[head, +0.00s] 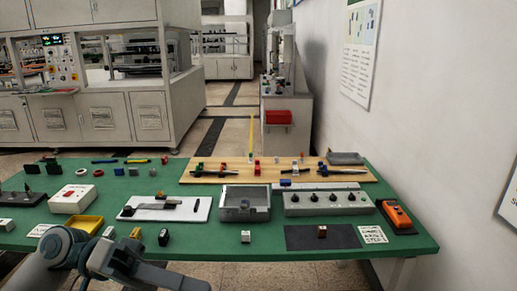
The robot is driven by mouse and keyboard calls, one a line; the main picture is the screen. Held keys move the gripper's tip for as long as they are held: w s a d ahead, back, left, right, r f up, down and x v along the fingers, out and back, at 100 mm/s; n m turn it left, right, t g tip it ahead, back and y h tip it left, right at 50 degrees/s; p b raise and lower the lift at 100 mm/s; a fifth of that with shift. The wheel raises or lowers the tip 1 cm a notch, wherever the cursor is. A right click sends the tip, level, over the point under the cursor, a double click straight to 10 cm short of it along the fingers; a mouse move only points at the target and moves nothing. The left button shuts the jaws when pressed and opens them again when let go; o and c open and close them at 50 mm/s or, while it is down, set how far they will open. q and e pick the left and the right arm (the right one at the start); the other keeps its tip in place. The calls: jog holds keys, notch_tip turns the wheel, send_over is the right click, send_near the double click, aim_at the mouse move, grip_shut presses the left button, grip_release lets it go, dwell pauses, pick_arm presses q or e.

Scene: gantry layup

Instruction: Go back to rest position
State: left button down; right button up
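My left gripper (135,266) is at the bottom left, low in front of the green table's near edge. Its arm comes in from the bottom left corner. Its dark grey fingers point right and down, and I see no object held between them. I cannot tell how far apart the fingers are. My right gripper is not in view.
The green table (215,240) carries a wooden board (225,177) with several small parts, a grey open box (233,212), a knobbed panel (300,209), a white plate (135,213), a yellow tray (92,219), a black mat (300,241) and an orange device (398,216). A wall stands right.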

pick_arm(q)
jog(key=w+a+f+n+t+y, duration=0.15)
jog(key=w+f+n+t, duration=0.6)
jog(key=w+f, duration=0.9)
jog(key=w+a+f+n+t+y, duration=0.1)
jog(key=w+a+f+t+y, duration=0.15)
jog(key=f, duration=0.95)
jog(key=w+a+f+n+t+y, duration=0.1)
jog(key=a+f+t+y, duration=0.2)
jog(key=f, duration=0.8)
jog(key=s+a+f+y, duration=0.1)
jog(key=s+f+y, duration=0.1)
jog(key=s+f, duration=0.35)
jog(key=s+a+f+g+y, duration=0.1)
jog(key=s+f+y, duration=0.1)
jog(key=f, duration=0.6)
jog(key=s+a+f+y, duration=0.1)
jog(key=s+f, duration=0.2)
jog(key=f, duration=0.4)
jog(key=s+d+f+m+g+y, duration=0.1)
jog(key=s+d+f+m, duration=0.1)
jog(key=s+f, duration=0.5)
jog(key=s+d+f+m+g+y, duration=0.1)
jog(key=s+f+m, duration=0.1)
jog(key=s+f, duration=0.6)
jog(key=s, duration=0.7)
jog(key=shift+d+f+y, duration=0.3)
jog(key=shift+d, duration=0.05)
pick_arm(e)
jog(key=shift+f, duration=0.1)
